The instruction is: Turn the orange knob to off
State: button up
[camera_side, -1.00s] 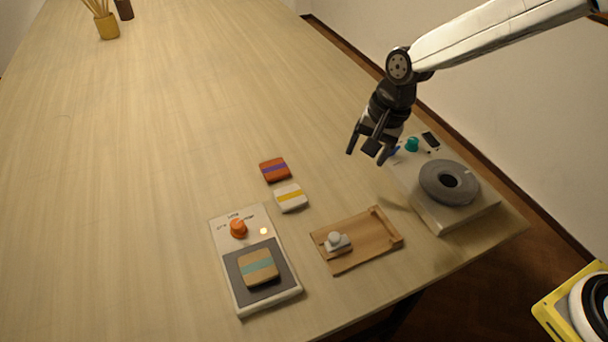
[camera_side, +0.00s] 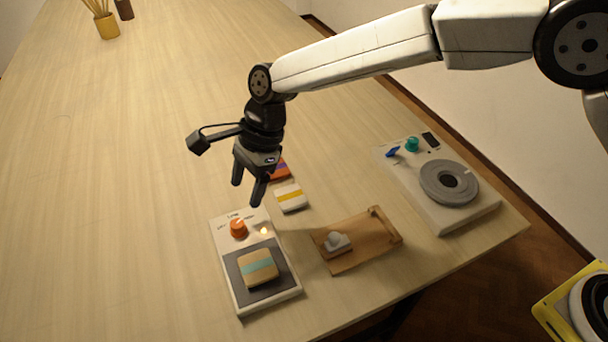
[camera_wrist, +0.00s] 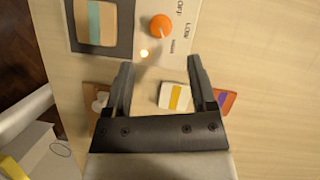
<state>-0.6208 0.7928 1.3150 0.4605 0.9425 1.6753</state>
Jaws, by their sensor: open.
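The orange knob (camera_side: 238,229) sits on the upper part of a white hot-plate-like panel (camera_side: 226,249). In the wrist view the knob (camera_wrist: 161,27) shows a pale pointer line, with the words OFF, LOW and another blurred label around it. A small light (camera_side: 264,231) beside the knob glows yellow. A tan tile with a teal stripe (camera_side: 257,267) lies on the panel's dark pad. My gripper (camera_side: 246,194) is open and empty, pointing down, above and behind the knob in the side view. In the wrist view the knob lies beyond the fingertips (camera_wrist: 158,62), roughly between them.
A white tile with a yellow stripe (camera_side: 290,198) and an orange tile with a purple stripe (camera_side: 283,171) lie close to my gripper. A wooden board with a pale knobbed piece (camera_side: 340,262) is right of the panel. A wheel device (camera_side: 417,208) stands farther right. The table's left is clear.

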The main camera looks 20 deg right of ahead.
aim_at(237, 223)
jog(key=shift+f, duration=0.15)
jog(key=shift+x, duration=3.75)
grip_shut()
